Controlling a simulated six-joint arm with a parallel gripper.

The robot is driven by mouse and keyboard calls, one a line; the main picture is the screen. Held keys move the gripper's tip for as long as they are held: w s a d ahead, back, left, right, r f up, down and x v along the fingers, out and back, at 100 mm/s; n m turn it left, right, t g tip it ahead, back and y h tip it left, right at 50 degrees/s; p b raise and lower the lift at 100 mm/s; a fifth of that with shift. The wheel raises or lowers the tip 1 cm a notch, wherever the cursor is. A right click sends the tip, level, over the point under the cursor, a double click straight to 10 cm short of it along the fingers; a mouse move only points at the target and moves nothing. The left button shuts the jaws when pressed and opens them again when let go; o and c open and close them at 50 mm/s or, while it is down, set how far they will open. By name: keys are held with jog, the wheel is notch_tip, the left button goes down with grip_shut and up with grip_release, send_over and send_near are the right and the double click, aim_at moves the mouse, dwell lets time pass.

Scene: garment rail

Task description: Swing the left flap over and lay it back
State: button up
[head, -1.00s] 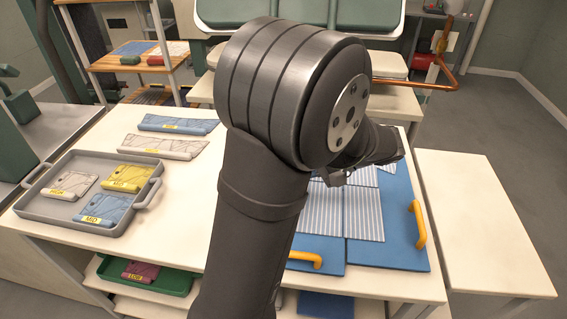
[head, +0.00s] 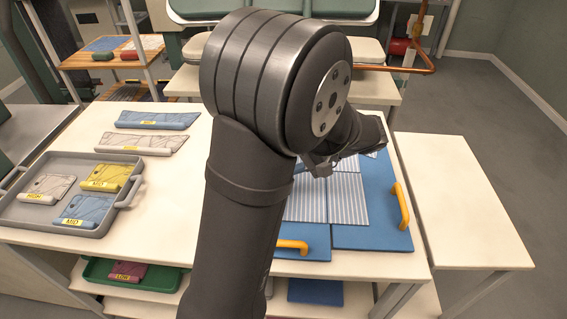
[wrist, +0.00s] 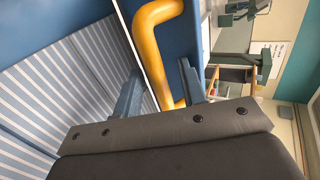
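A blue folding board (head: 372,236) lies on the white table with a striped light-blue garment (head: 345,198) flat on it. One orange handle (head: 402,205) is on its right panel, another orange handle (head: 292,246) at its near edge. My arm hides the board's left side in the head view. My gripper (head: 322,168) is low over the board's far part. In the wrist view its two fingers (wrist: 160,92) are apart, with an orange handle (wrist: 158,18) between them on a blue panel. I cannot tell whether they touch it. The striped cloth also shows there (wrist: 60,95).
A grey tray (head: 60,232) with labelled folded garments stands at the left of the table (head: 150,215). Two folded garments (head: 140,142) lie behind it. A lower white table (head: 455,200) at the right is bare. A green tray (head: 165,278) sits on the shelf below.

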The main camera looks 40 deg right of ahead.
jog(key=shift+d+r, duration=0.1)
jog(key=v, duration=1.7)
jog(key=shift+s, duration=0.1)
dwell(0.3)
jog(key=s+a+f+m+t+h, duration=0.6)
jog(key=a+f+m+t+h, duration=0.3)
jog(key=a+f+m+t, duration=0.3)
jog(key=x, duration=1.1)
jog(key=f+x, duration=0.1)
jog(key=x, duration=0.5)
jog(key=shift+w+d, duration=0.25)
jog(key=shift+w, duration=0.05)
